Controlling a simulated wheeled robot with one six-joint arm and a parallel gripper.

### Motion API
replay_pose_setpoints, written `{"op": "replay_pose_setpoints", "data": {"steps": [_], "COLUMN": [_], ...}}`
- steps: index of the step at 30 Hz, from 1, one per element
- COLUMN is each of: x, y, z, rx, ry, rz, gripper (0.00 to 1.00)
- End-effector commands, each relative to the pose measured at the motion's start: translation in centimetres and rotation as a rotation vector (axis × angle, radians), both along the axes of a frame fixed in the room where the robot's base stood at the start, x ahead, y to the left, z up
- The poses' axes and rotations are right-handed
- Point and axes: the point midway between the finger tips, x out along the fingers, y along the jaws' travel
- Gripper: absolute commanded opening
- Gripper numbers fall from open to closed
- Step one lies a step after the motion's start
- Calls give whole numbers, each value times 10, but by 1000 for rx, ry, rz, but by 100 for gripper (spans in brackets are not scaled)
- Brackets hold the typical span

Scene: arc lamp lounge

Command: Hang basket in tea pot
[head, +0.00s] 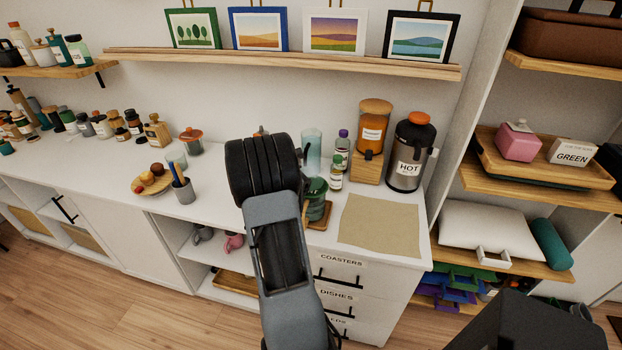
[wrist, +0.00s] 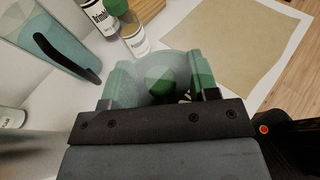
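A green translucent tea pot (head: 316,190) stands on the white counter, partly hidden by my arm in the head view. In the wrist view a pale green translucent body with a dark green knob (wrist: 161,82) lies between my fingers; it looks like the same pot. My gripper (wrist: 162,84) has its two fingers spread wide, one on either side of it. Whether they touch it I cannot tell. My arm hides the gripper in the head view. I cannot make out a basket for certain.
A wooden coaster (head: 325,217) is under or beside the pot. A beige mat (head: 380,222) lies bare to the right. A pen cup (head: 184,190) is to the left.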

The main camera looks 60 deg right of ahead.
Motion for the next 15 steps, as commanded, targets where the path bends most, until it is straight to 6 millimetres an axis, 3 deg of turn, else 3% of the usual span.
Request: {"op": "replay_pose_setpoints", "data": {"steps": [7, 11, 15], "x": [0, 0, 12], "y": [0, 0, 20], "z": [2, 15, 18], "rx": [0, -1, -1], "ry": [-1, -2, -2], "rz": [0, -1, 4], "gripper": [55, 55, 55]}}
